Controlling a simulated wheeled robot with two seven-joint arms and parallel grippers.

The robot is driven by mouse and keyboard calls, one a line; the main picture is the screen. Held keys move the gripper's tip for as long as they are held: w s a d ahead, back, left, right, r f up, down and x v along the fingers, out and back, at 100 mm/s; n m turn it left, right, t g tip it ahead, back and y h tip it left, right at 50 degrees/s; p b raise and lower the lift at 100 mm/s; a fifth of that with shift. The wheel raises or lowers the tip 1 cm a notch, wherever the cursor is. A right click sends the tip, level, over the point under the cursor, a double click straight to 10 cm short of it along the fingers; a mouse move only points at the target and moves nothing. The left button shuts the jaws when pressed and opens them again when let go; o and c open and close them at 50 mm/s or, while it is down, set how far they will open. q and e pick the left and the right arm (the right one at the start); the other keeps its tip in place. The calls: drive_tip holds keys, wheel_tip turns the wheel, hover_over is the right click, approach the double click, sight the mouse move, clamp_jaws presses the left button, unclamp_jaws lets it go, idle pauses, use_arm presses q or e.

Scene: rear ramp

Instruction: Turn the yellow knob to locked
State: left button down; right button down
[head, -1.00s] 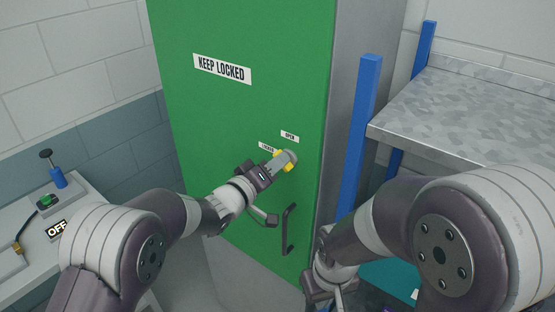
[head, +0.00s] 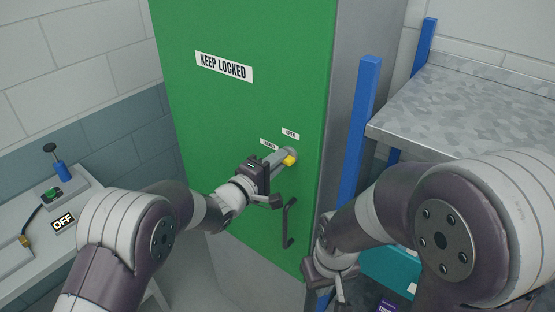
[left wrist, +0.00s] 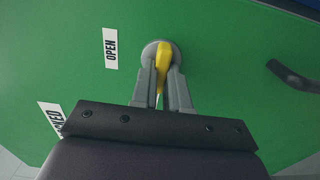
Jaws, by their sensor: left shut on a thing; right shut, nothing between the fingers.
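The yellow knob (head: 289,160) sits on a round grey mount on the green cabinet door, below the "OPEN" label (head: 291,134) and right of the "LOCKED" label (head: 269,144). My left gripper (head: 280,158) is shut on it and covers part of it. In the left wrist view the knob (left wrist: 164,56) lies between the grey fingers (left wrist: 164,82), its long side running roughly up and down the picture. There the "OPEN" label (left wrist: 110,48) is to its left and the partly hidden "LOCKED" label (left wrist: 52,120) at lower left. My right gripper (head: 338,290) is shut and empty, low beside the cabinet.
The green door (head: 215,120) bears a "KEEP LOCKED" sign (head: 224,67) and a dark handle (head: 290,222) below the knob. A metal shelf (head: 460,110) with blue posts (head: 358,130) stands at right. A bench (head: 95,185) with an "OFF" sign (head: 63,221) is at left.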

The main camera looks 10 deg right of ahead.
use_arm(q)
drive_tip(key=shift+r, duration=0.15)
idle(0.3)
drive_tip(key=c, duration=1.1)
unclamp_jaws()
drive_tip(key=shift+w, duration=0.1)
drive_tip(key=shift+a, duration=0.1)
drive_tip(key=b+v, duration=0.5)
drive_tip(key=v, duration=0.7)
drive_tip(key=shift+s+a+b, duration=0.2)
drive_tip(key=shift+s+b, duration=0.1)
